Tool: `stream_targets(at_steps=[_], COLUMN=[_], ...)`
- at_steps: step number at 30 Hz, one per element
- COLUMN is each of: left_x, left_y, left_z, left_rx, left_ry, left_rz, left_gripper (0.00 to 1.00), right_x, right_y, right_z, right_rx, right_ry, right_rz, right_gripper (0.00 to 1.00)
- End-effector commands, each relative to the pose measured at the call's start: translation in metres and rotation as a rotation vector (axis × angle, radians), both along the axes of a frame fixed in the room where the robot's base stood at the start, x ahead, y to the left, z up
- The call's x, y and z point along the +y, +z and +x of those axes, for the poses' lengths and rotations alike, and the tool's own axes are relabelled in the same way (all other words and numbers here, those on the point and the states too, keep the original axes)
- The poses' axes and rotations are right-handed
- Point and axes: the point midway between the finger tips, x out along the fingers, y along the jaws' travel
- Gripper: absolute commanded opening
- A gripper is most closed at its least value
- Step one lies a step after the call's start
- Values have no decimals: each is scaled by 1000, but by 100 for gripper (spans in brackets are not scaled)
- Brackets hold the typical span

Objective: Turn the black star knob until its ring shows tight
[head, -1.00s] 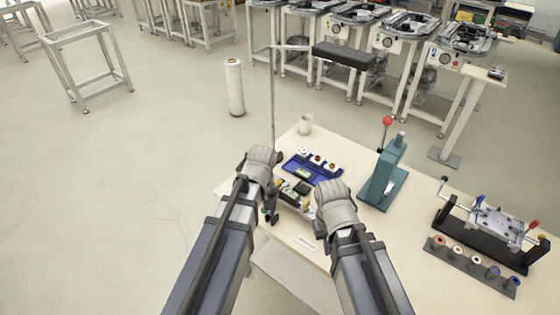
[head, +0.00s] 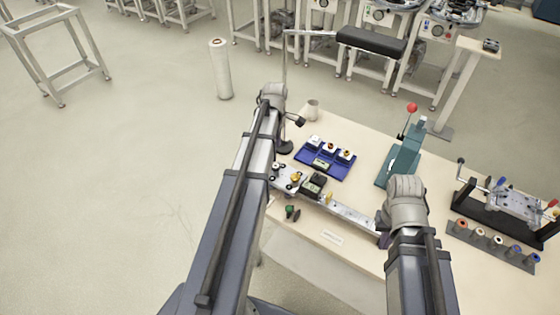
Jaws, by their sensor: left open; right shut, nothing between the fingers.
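A metal rail fixture (head: 352,213) lies along the table's front edge, with a black block (head: 313,186) and small yellow parts on it. A small dark and green knob-like part (head: 291,212) sits at its front left; it is too small to tell whether this is the black star knob, and no ring marking can be read. My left gripper (head: 299,121) is open, above the table's back left, apart from the fixture. My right gripper (head: 384,241) is shut and empty at the rail's right end; whether it touches the rail cannot be told.
A cup (head: 313,108) and a lamp base (head: 284,147) stand at the back left. A teal press (head: 402,160) with a red ball stands behind my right gripper. A clamp jig (head: 505,205) and a spool rack (head: 490,245) are at right.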

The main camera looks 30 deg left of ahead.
Motion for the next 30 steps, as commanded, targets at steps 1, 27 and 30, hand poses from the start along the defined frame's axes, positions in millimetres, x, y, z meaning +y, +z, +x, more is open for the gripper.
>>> stream_targets(at_steps=[1, 27, 30], left_x=[0, -1, 0], left_y=[-2, -79, -78], left_z=[0, 0, 0], left_rx=[0, 0, 0], left_ry=[-1, -3, -3], left_rz=[0, 0, 0], left_gripper=[76, 76, 76], right_x=[0, 0, 0], right_y=[-2, -79, -78], right_z=[0, 0, 0], right_rx=[0, 0, 0], right_ry=[0, -1, -1], right_rz=[0, 0, 0], right_gripper=[0, 0, 0])
